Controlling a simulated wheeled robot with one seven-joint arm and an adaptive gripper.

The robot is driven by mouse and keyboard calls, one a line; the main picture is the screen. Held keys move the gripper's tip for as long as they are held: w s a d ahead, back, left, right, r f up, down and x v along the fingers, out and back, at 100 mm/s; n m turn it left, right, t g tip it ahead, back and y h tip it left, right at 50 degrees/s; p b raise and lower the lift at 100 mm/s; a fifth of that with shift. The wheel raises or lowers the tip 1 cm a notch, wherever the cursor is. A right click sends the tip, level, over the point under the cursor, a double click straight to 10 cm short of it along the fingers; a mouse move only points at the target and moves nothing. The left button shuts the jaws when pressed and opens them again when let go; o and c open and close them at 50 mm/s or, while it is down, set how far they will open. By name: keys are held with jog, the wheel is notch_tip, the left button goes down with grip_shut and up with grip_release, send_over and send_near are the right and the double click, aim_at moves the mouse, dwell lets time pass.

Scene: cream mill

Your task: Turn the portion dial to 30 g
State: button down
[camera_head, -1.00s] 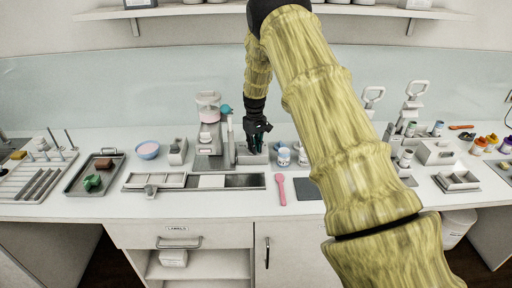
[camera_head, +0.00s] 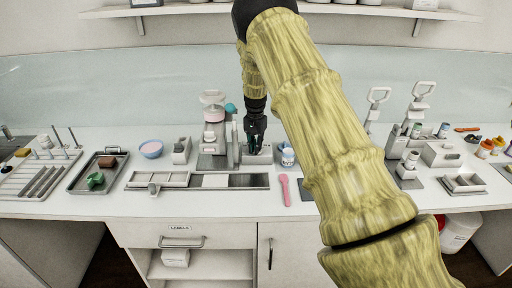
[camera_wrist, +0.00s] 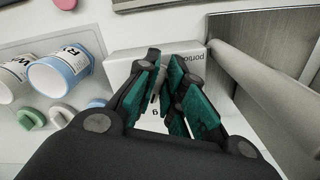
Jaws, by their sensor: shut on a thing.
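The portion dial's white box (camera_wrist: 120,63) stands ahead in the wrist view, with upside-down "portion" lettering and a "g" mark on it. In the head view the box (camera_head: 263,158) sits on the counter just right of the mill (camera_head: 213,120). My gripper (camera_wrist: 172,100) has its teal finger pads drawn close together over the box, shut on the dial. The fingers hide the dial itself, so its pointer and setting cannot be read. In the head view my gripper (camera_head: 255,147) points down at the box.
A pale bar (camera_wrist: 262,85) runs close on the right. A pink spoon (camera_head: 284,189) lies in front on the counter.

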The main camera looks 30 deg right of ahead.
jog(key=shift+w+d+r+m, duration=0.15)
jog(key=shift+w+m, duration=0.1)
jog(key=shift+m, duration=0.75)
jog(key=shift+w+d+r+m, duration=0.1)
jog(key=shift+w+m, duration=0.1)
jog(key=shift+m, duration=0.8)
jog(key=shift+d, duration=0.1)
jog(key=c, duration=1.5)
grip_release()
jog(key=shift+d+f, duration=0.2)
jog(key=shift+f, duration=0.2)
jog(key=shift+a+r, duration=0.15)
jog(key=shift+a, duration=0.15)
jog(key=r, duration=1.1)
jog(key=shift+d+r, duration=0.3)
